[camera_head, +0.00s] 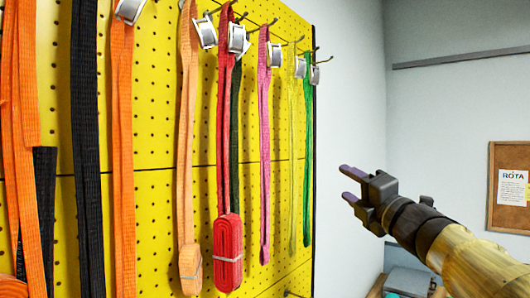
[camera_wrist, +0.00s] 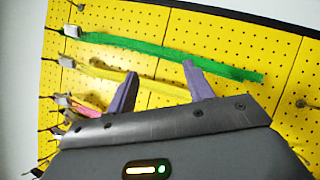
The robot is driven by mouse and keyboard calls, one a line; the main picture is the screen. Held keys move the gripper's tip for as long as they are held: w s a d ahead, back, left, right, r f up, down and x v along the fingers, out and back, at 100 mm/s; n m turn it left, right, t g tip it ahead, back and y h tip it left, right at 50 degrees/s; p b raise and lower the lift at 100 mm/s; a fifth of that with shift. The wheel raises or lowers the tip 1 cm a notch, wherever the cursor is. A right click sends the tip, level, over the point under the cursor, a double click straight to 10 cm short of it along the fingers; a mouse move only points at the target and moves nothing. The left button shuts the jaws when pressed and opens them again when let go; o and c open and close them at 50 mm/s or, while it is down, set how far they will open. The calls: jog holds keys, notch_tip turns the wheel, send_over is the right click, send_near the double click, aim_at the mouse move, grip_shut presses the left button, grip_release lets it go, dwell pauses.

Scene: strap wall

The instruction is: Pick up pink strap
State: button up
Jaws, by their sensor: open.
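The pink strap (camera_head: 264,140) hangs from a hook on the yellow pegboard in the head view, between the red strap and the yellow strap. A metal buckle sits beside its top. In the wrist view a short part of the pink strap (camera_wrist: 88,111) shows at the lower left, and the rest is hidden behind my gripper's body. My gripper (camera_head: 346,184) is open and empty, to the right of the pegboard and apart from the straps. In the wrist view its two purple fingers (camera_wrist: 158,88) stand apart, pointing toward the board near the yellow and green straps.
The yellow strap (camera_head: 292,150) and green strap (camera_head: 308,150) hang right of the pink one. The red strap (camera_head: 228,250), with a bundled end, hangs to its left. Bare hooks stick out of the pegboard (camera_head: 155,130). A corkboard (camera_head: 507,215) is on the right wall.

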aim_at(267, 142)
jog(key=s+a+r+n+g+y, duration=0.2)
jog(key=s+n, duration=0.4)
jog(key=n, duration=0.4)
jog(key=s+a+r+n+g+y, duration=0.3)
jog(key=s+r+n+g, duration=0.3)
jog(key=n, duration=0.3)
jog(key=shift+s+a+r+n+g+y, duration=0.2)
jog(key=shift+r+n+g+y, duration=0.1)
jog(key=shift+r+n+y, duration=0.15)
jog(key=shift+p, duration=0.3)
jog(key=p+x, duration=0.5)
jog(key=x, duration=0.6)
jog(key=shift+w+a+r+p, duration=0.2)
jog(key=shift+p, duration=0.1)
jog(key=shift+w+a+f, duration=0.2)
jog(key=shift+w+a, duration=0.05)
